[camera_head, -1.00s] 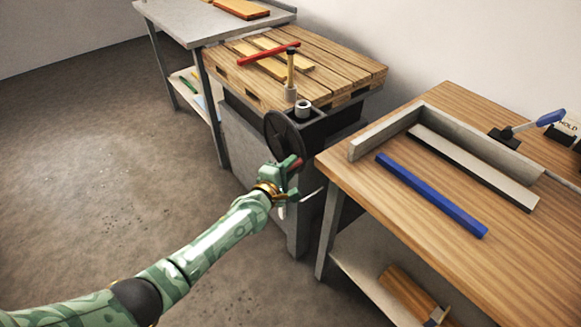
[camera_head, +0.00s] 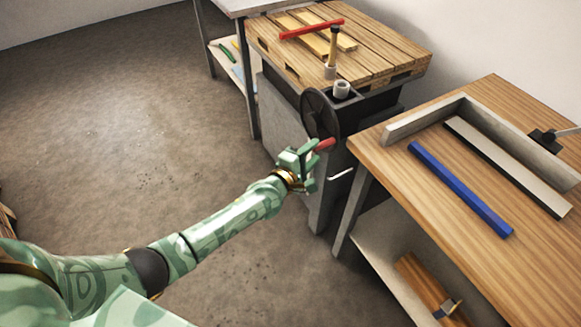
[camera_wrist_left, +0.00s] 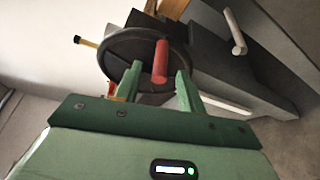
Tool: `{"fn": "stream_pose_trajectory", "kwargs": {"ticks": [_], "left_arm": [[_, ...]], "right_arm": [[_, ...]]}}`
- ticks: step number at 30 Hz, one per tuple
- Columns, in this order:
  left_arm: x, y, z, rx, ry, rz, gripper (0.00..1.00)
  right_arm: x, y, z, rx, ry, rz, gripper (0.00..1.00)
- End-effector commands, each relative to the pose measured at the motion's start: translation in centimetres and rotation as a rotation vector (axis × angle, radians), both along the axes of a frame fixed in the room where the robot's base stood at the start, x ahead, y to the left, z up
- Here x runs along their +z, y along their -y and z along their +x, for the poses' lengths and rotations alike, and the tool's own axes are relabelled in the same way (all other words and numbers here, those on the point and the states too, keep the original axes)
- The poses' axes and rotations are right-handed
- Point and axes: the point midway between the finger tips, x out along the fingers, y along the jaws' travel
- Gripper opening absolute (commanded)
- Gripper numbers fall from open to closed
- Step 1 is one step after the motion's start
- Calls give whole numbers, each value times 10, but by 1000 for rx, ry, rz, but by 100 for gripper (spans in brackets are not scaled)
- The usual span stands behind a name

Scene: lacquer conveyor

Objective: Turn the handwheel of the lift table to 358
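The dark round handwheel (camera_head: 318,112) is on the near end of the lift table (camera_head: 285,125), with its red handle (camera_head: 325,144) low on the rim. In the left wrist view the handwheel (camera_wrist_left: 118,50) and red handle (camera_wrist_left: 160,62) show close ahead. My left gripper (camera_head: 312,156) is open at the handle. In the wrist view (camera_wrist_left: 158,88) the handle lies between its fingers in the picture, with a gap on each side; I cannot tell how deep. No scale or number can be read. My right gripper is not in view.
A pale lever (camera_head: 340,175) sticks out below the wheel. A workbench (camera_head: 400,165) with a blue bar (camera_head: 460,188) stands close on the right.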

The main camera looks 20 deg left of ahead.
Motion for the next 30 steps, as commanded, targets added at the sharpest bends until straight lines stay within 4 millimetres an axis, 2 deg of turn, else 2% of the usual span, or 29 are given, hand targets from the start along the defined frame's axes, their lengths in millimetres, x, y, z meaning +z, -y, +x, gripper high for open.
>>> {"fn": "stream_pose_trajectory", "kwargs": {"ticks": [1, 6, 12, 18, 30], "left_arm": [[9, -5, -15, 0, 2, 1, 40], [12, -18, -59, 0, 2, 1, 40], [12, -28, -94, 0, 1, 2, 40], [11, -31, -106, 0, 2, 1, 40], [11, -31, -106, 1, 2, 2, 40]], "right_arm": [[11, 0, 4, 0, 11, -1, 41], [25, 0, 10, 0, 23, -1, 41], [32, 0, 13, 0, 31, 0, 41], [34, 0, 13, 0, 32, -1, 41], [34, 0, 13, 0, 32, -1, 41]]}}
